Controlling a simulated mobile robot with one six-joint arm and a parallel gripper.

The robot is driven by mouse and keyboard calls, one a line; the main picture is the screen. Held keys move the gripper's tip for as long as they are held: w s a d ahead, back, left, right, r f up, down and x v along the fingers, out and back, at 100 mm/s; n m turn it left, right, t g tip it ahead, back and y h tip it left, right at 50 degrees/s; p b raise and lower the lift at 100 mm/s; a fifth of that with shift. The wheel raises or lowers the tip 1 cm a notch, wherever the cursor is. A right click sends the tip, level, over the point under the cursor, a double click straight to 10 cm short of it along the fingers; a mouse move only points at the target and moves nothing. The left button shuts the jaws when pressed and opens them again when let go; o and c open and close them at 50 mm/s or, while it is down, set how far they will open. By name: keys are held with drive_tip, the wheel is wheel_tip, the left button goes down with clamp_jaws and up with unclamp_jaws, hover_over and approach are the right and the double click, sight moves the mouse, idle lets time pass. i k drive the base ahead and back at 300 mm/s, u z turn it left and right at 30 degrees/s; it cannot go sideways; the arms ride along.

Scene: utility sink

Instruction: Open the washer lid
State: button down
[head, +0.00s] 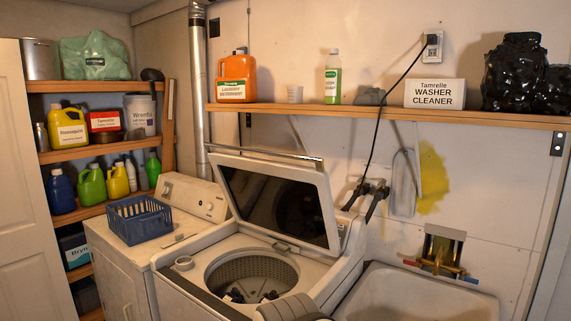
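The washer (215,245) is a white top-loader in the lower middle. Its lid (330,215) is raised and tilted back, with its dark glass panel (280,205) facing the room. A grey rounded shape at the bottom edge, in front of the washer, looks like part of my arm.
A blue basket (139,219) sits on the white appliance at left. A sink basin (415,298) with a faucet (440,250) stands right of the washer. A wall shelf (390,115) with bottles runs above the lid. A black cord (389,110) and hoses hang behind it.

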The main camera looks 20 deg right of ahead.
sight(290, 202)
drive_tip(key=u, duration=0.05)
drive_tip(key=i, duration=1)
drive_tip(key=z, duration=0.1)
